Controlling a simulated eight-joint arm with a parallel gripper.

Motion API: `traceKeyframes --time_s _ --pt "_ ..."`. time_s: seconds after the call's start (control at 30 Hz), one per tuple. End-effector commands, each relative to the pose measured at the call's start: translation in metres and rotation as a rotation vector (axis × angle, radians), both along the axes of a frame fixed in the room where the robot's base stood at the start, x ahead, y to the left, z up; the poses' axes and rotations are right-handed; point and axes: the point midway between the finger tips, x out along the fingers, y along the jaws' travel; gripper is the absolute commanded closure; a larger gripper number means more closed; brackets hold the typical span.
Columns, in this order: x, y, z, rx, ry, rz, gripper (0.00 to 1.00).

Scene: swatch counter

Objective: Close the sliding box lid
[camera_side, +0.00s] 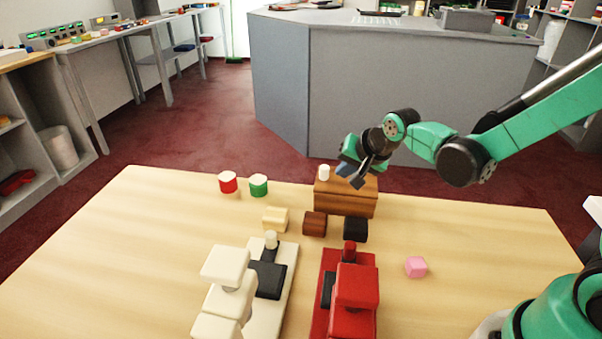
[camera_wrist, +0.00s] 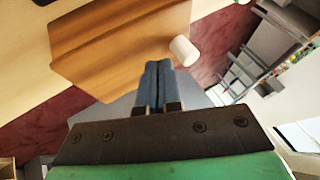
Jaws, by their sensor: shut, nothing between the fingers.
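The wooden box (camera_side: 345,204) stands near the far edge of the light wooden table. Its brown top, taken as the sliding lid (camera_wrist: 115,40), has a white knob (camera_side: 323,172) near its left end in the side view. The knob also shows in the wrist view (camera_wrist: 184,50), to the right of my fingertips. My gripper (camera_side: 352,178) is shut and empty at the box top, beside the knob. I cannot tell whether the fingers touch the lid or the knob. No open gap in the box top is visible, but my gripper hides part of it.
Cream (camera_side: 276,218), brown (camera_side: 315,223) and black (camera_side: 355,229) blocks sit before the box. A white device (camera_side: 225,300) and a red device (camera_side: 355,290) stand nearer. The table's left side is clear.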

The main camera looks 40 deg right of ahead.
Motion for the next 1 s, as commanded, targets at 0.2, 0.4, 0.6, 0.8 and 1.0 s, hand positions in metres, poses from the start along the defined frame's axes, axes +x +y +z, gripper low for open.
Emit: traceKeyframes --time_s 0.2,0.4,0.6,0.8,1.0 --pt "-0.029 -0.014 0.013 -0.006 0.006 -0.006 1.0" --pt "-0.044 -0.014 0.032 -0.007 0.007 -0.007 1.0" --pt "-0.059 -0.014 0.052 -0.006 0.007 -0.008 1.0" --pt "-0.072 -0.013 0.068 -0.007 0.008 -0.008 1.0" --pt "-0.079 -0.013 0.078 -0.009 0.008 -0.006 1.0"
